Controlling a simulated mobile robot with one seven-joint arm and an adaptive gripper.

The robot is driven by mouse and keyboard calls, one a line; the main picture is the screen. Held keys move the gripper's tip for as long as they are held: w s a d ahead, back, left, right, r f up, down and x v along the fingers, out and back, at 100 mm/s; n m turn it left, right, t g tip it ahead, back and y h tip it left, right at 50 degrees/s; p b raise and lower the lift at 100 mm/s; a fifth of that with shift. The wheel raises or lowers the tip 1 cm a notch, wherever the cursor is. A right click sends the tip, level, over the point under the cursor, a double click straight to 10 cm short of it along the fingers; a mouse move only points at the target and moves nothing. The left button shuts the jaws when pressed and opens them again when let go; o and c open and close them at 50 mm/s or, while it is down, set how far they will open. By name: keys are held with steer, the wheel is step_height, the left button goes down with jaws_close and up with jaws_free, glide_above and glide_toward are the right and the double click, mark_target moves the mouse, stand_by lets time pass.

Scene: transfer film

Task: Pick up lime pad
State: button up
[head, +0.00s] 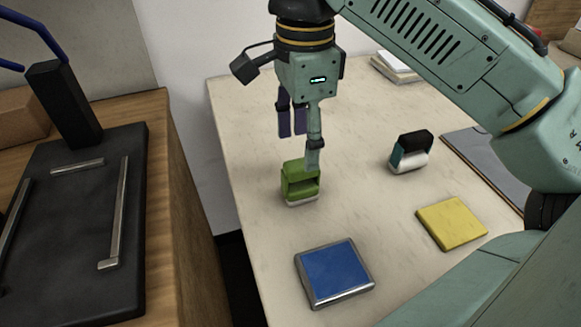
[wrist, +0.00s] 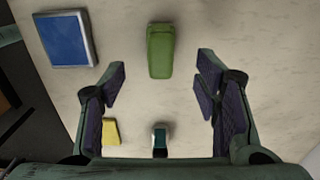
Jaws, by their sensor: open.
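The lime pad (head: 299,181) is a small green block with a handle-like opening and a pale base, standing on the pale table (head: 350,240). In the wrist view the lime pad (wrist: 160,50) lies ahead of the fingers, near the top middle. My gripper (head: 299,146) points down above the table and appears just above and behind the pad in the head view. In the wrist view my gripper (wrist: 161,84) has its purple-padded fingers wide apart, with nothing between them. One finger overlaps the pad's top edge in the head view; I cannot tell whether they touch.
A blue pad with a silver frame (head: 334,272) lies in front. A yellow pad (head: 452,223) and a black, teal and white block (head: 410,152) are to the right. A dark board (head: 490,165) lies at the right edge. A wooden counter (head: 185,220) with a black tray (head: 65,240) is left.

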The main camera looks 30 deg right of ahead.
mark_target(300, 180)
steer(key=f, duration=0.3)
steer(key=shift+s+f, duration=0.2)
steer(key=shift+f, duration=0.05)
steer(key=f, duration=0.2)
steer(key=f+p, duration=0.1)
steer(key=f, duration=0.2)
steer(key=shift+w+f+p, duration=0.2)
steer(key=shift+f+p, duration=0.1)
steer(key=shift+c, duration=0.2)
steer(key=c, duration=1.2)
